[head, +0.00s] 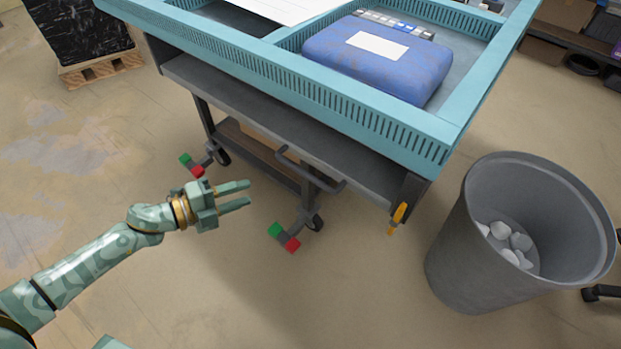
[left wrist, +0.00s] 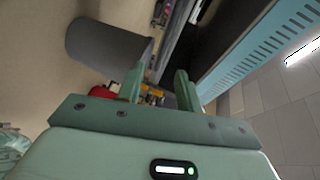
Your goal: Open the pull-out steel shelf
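The grey steel shelf (head: 285,128) sits under the teal-sided top of a wheeled workbench. Its front edge runs slanting below the top, roughly in line with it. A dark bar handle (head: 312,172) sticks out from the middle of its front. My left gripper (head: 249,194) is in front of the bench, to the left of the handle and apart from it. Its two fingers are spread with nothing between them. The left wrist view also shows the open fingers (left wrist: 160,78). My right gripper is in neither view.
A grey waste bin (head: 450,250) with crumpled paper stands right of the bench. Bench feet with red and green ends (head: 284,237) reach out low in front. A blue case (head: 378,65) lies on the teal bench top (head: 340,105). The floor before the bench is clear.

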